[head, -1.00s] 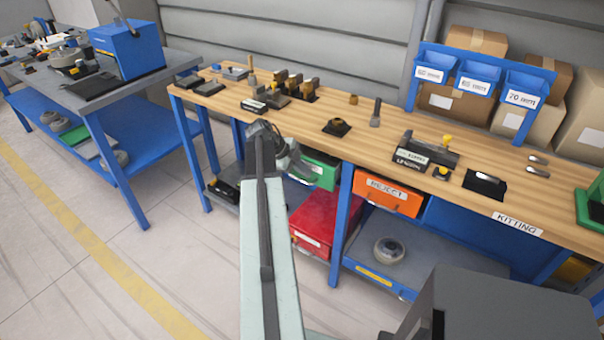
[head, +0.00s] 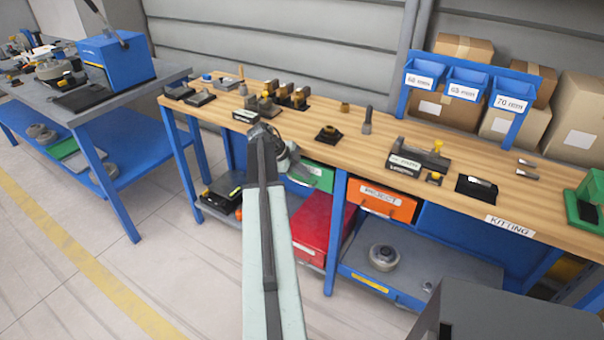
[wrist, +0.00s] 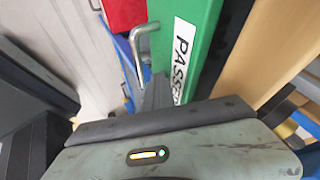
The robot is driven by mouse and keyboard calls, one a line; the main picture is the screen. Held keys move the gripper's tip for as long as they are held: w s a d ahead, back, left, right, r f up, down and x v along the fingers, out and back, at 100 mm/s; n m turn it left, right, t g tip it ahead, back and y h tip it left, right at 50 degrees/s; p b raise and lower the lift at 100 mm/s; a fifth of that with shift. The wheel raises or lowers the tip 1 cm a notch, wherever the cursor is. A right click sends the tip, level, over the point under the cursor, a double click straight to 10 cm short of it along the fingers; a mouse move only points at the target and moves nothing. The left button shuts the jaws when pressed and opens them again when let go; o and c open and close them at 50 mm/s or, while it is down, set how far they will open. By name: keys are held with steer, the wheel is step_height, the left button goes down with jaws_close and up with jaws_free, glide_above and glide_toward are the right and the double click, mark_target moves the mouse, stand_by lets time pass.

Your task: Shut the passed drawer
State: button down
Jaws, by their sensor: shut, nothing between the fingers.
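The green drawer (head: 320,176) hangs under the wooden bench, left of the orange REJECT drawer (head: 381,201). My gripper (head: 301,172) is at its front and hides its left part. In the wrist view the green front (wrist: 205,40) fills the upper middle, with a white label reading "PASSE", the rest hidden. Its bent metal handle (wrist: 138,42) stands out from the front, just beyond my gripper (wrist: 158,95). My gripper is shut and empty. I cannot tell whether it touches the front, nor how far out the drawer stands.
The wooden bench top (head: 300,145) above holds fixtures and small parts. A red bin (head: 318,232) stands below the green drawer. A blue bench leg (head: 338,235) is just right of it. The floor to the left (head: 110,270) is clear.

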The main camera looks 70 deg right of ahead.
steer(key=a, duration=0.3)
steer(key=p+v, duration=0.8)
steer(key=v, duration=0.2)
steer(key=shift+w+a, duration=0.4)
steer(key=shift+a, duration=0.05)
